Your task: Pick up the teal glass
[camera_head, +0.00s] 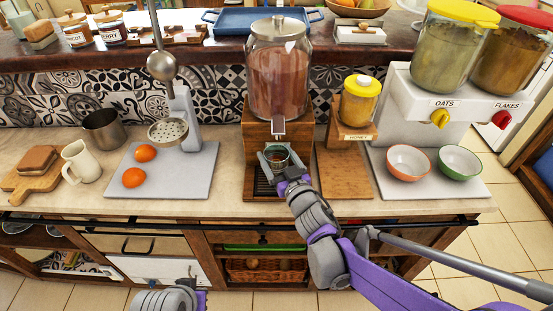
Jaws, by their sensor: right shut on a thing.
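The teal glass (277,154) is small and stands upright under the spout of the large dispenser, above its dark drip tray. My right gripper (276,160) reaches in from the front and is shut on the glass, with its grey fingers on either side of it. The glass's lower part is hidden by the gripper, so I cannot tell whether it touches the tray. Part of my left arm shows at the bottom left edge; its gripper is not in view.
The glass dispenser (278,80) stands close above my right gripper. To its right are a honey jar (361,100) on a wooden stand, an oats dispenser (452,52) and two bowls (408,162). A juicer (185,118), oranges (134,177) and a cream jug (80,162) stand left.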

